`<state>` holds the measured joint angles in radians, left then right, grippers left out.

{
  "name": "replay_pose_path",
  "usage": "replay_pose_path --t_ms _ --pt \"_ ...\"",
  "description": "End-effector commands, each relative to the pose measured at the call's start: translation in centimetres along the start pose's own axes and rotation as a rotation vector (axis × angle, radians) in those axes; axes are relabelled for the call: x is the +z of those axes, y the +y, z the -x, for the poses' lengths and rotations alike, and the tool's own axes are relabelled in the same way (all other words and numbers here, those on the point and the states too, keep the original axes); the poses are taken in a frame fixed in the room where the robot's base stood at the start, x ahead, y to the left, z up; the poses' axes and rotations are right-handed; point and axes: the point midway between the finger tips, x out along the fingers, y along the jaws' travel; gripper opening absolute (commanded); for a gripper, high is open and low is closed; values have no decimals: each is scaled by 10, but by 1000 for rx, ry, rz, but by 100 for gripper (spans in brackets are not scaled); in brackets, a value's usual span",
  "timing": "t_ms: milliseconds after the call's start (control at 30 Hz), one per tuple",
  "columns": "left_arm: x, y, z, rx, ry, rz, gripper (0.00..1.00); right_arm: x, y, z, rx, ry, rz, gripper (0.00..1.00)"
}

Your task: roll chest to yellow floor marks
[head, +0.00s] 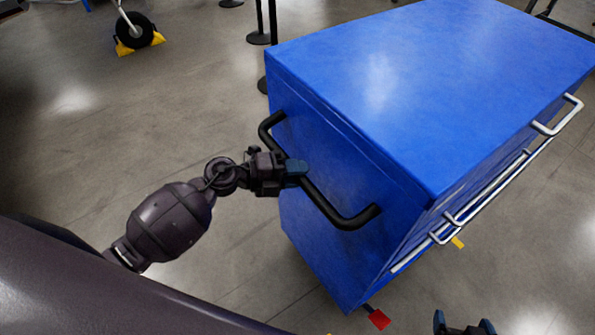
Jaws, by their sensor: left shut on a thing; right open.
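The blue chest (430,85) stands at the right of the head view, with its near end facing me. A black push handle (345,218) runs across that end. My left gripper (295,172) is shut on the middle of this handle. My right gripper (464,326) is open and empty at the bottom edge, apart from the chest. A small yellow patch (458,242) shows on the floor beside the chest's right side; I cannot tell whether it is one of the floor marks. The chest's wheels are mostly hidden.
A red pedal-like piece (379,319) sticks out low at the chest's near corner. A wheel (134,30) with yellow chocks (140,42) stands at the top left. Black posts (259,38) stand behind the chest. The grey floor at left is clear.

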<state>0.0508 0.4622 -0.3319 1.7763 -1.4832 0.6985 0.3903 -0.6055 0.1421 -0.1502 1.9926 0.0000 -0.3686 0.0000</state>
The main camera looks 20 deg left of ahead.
Motion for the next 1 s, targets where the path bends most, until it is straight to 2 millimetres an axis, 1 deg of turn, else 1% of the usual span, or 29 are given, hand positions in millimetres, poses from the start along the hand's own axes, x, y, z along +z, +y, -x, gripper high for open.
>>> replay_pose_path --t_ms 167,400,533,800,833,967,1000 --pt "-12 6 31 9 -1 3 0 -11 2 8 2 4 -1 89" --pt "-24 15 61 12 1 4 0 -21 2 10 2 13 0 89" --pt "-27 18 67 12 0 4 0 -26 2 8 1 21 1 89" --pt "-26 19 66 10 -2 3 0 -27 2 7 -1 24 1 89" --pt "-26 19 65 10 -2 3 30 -27 2 6 -1 25 1 89" --pt "-27 18 65 8 -1 2 50 -27 2 6 0 24 2 89" --pt "-27 17 65 8 -1 2 53 -27 2 6 0 24 2 89"
